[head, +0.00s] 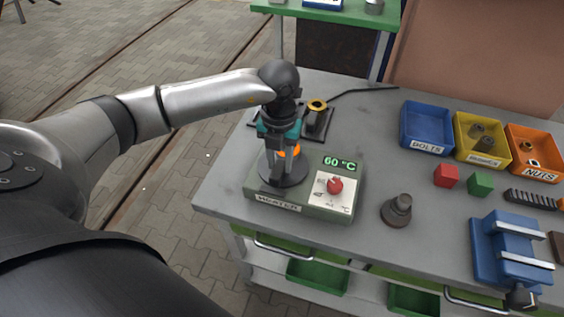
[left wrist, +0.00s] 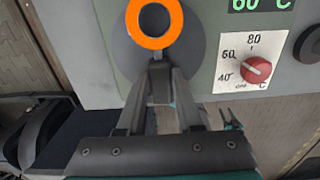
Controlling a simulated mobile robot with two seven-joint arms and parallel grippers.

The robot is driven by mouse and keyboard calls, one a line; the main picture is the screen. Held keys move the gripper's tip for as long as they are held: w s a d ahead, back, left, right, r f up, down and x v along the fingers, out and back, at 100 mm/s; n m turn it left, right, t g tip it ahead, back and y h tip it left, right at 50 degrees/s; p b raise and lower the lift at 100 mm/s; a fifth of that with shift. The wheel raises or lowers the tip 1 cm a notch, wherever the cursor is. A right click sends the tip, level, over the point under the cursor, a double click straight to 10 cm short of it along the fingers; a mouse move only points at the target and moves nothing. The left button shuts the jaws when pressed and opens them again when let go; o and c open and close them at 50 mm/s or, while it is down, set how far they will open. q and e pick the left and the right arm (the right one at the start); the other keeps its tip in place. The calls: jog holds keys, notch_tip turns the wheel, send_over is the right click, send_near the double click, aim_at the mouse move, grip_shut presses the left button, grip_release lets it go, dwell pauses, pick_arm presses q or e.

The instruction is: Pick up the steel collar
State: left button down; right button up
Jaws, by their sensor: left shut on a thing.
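The steel collar (left wrist: 134,22) shows as an orange ring with a dark hole, over the round dark plate (left wrist: 193,45) of the heater. In the head view a bit of the collar's orange (head: 294,151) shows between and behind the fingers. My left gripper (head: 277,172) points down over the plate. In the left wrist view its fingertips (left wrist: 160,68) are together at the collar's near wall, shut on it. I cannot tell whether the collar rests on the plate or is just off it. The contact is partly hidden by the fingers. My right gripper is not in view.
The green heater (head: 262,197) has a red knob (head: 335,185) and reads 60 °C. A dark stepped part (head: 397,210) stands right of it. Behind are a brass-topped piece (head: 317,105) and a cable. Blue, yellow and orange bins, blocks and a blue vise (head: 508,250) lie right.

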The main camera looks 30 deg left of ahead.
aim_at(280, 165)
pick_arm(q)
jog(key=shift+r, duration=0.15)
notch_tip(280, 165, up, 20)
jog(key=shift+p, duration=0.45)
jog(key=shift+f, duration=0.2)
dwell(1.1)
